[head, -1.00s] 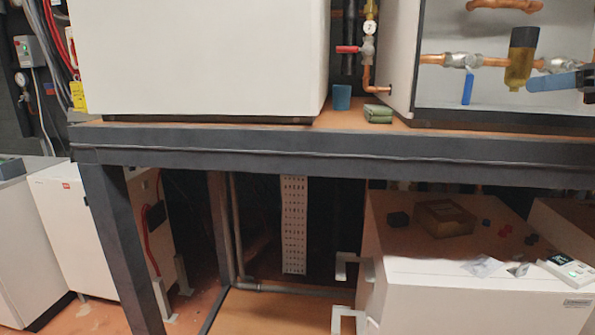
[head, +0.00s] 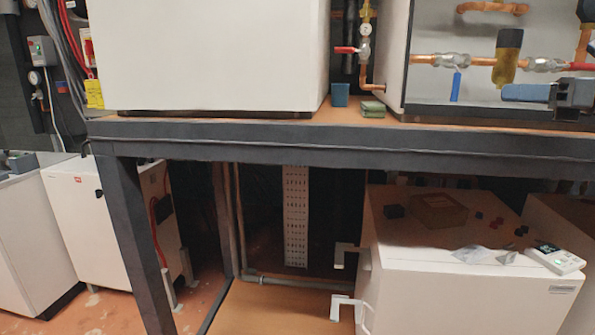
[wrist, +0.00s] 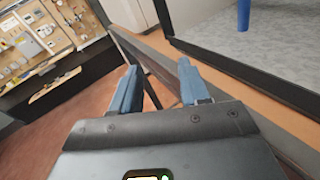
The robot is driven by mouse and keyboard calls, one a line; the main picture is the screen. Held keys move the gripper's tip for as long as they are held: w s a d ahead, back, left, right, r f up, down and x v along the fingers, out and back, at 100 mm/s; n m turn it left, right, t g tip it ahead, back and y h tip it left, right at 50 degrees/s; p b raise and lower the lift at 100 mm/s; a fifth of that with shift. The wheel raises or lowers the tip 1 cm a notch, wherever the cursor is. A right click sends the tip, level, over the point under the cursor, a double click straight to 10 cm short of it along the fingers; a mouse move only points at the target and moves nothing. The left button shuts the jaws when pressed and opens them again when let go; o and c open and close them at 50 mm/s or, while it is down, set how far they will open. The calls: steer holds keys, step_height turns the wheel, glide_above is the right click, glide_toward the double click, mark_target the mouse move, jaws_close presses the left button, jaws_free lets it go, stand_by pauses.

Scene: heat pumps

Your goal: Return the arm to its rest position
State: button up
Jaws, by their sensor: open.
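My gripper (head: 503,93) shows at the right edge of the head view, in front of the open white cabinet with copper pipes. One blue finger points left and the dark gripper body is behind it. In the wrist view my gripper (wrist: 158,80) shows two blue fingers spread apart with nothing between them. The wrist view looks past the fingers at the brown floor and the edge of the bench. Most of my arm is out of the head view.
The dark-framed bench (head: 330,148) crosses the head view, close to my gripper. A blue valve handle (head: 455,86) hangs from the copper pipe, left of the finger. A tool board (wrist: 45,35) is in the wrist view.

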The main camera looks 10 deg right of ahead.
steer(key=a+f+m+y, duration=0.2)
steer(key=a+f+y, duration=0.3)
steer(key=a, duration=0.7)
steer(key=s+a+f+m+t+h, duration=0.4)
steer(key=s+a+f+m+t, duration=0.3)
steer(key=m, duration=0.5)
steer(key=s+a+f+m+t+h, duration=0.5)
steer(key=a+f+m+t, duration=0.3)
steer(key=m, duration=0.5)
steer(key=s+a+f+m+g+h, duration=0.25)
steer(key=s+f+m+h, duration=0.35)
steer(key=s, duration=0.4)
steer(key=s+a+f+m+g+h, duration=0.2)
steer(key=s+f+m+g+h, duration=0.15)
steer(key=s+f+m, duration=0.55)
steer(key=s+d+g, duration=0.2)
steer(key=s+g, duration=0.1)
steer(key=s, duration=0.8)
steer(key=s+d+m+g+y, duration=0.1)
steer(key=s+d+g, duration=0.1)
steer(key=s, duration=0.9)
steer(key=shift+s+f+m+g, duration=0.2)
steer(key=shift+m+g, duration=0.1)
steer(key=shift+g, duration=0.3)
steer(key=shift+w, duration=0.1)
steer(key=shift+c, duration=0.2)
